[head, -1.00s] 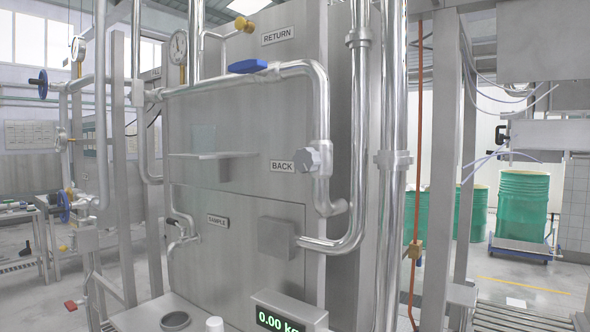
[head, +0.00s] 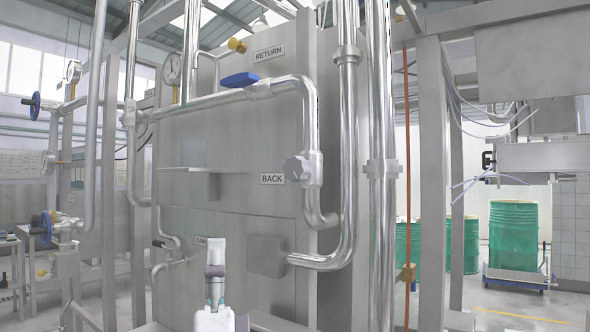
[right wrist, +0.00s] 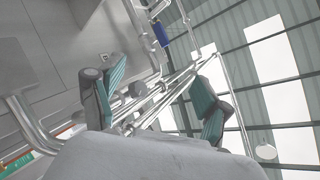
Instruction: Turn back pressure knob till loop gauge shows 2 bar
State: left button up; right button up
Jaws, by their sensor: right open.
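The back pressure knob (head: 297,168) is a grey lobed knob on the vertical pipe, right of the BACK label (head: 272,179). The loop gauge (head: 172,70) is a round white dial at the upper left of the panel; its reading is too small to tell. My right gripper (head: 215,250) is upright, below and left of the knob and apart from it. In the right wrist view my gripper (right wrist: 162,75) has its two teal-padded fingers spread, with nothing held. A grey round piece between them, probably the knob (right wrist: 138,89), lies beyond the fingers. My left gripper is not in view.
A steel pipe loop (head: 335,225) bends around the knob's right side. A blue valve handle (head: 239,79) sits above, and a small shelf (head: 190,170) juts out to the left. A grey box (head: 266,256) is below. Green drums (head: 513,235) stand far right.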

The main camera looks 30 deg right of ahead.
aim_at(292, 168)
jog(key=d+r+m+g+h, duration=0.3)
jog(key=r+m+g+h, duration=0.15)
jog(key=m+g, duration=0.5)
jog(key=d+r+m+g+h, duration=0.4)
jog(key=r+m+g, duration=0.25)
jog(key=m, duration=0.65)
jog(key=shift+n+g, duration=0.25)
jog(key=shift+g, duration=0.05)
jog(key=p+x, duration=0.1)
jog(key=x, duration=0.3)
jog(key=p+x, duration=0.1)
jog(key=x, duration=0.3)
jog(key=p+x, duration=0.1)
jog(key=x, duration=0.4)
jog(key=shift+s+d+f, duration=0.15)
jog(key=shift+d+f, duration=0.1)
jog(key=shift+f, duration=0.15)
jog(key=c, duration=1.2)
jog(key=shift+o, duration=0.2)
jog(key=shift+s+m+g+h, duration=0.1)
jog(key=shift+m+g+h, duration=0.65)
jog(key=shift+m, duration=1.15)
jog(key=shift+m+g+h, duration=0.2)
jog(key=shift+m+g, duration=0.95)
jog(key=shift+m, duration=0.75)
jog(key=o, duration=1.2)
jog(key=shift+c, duration=0.2)
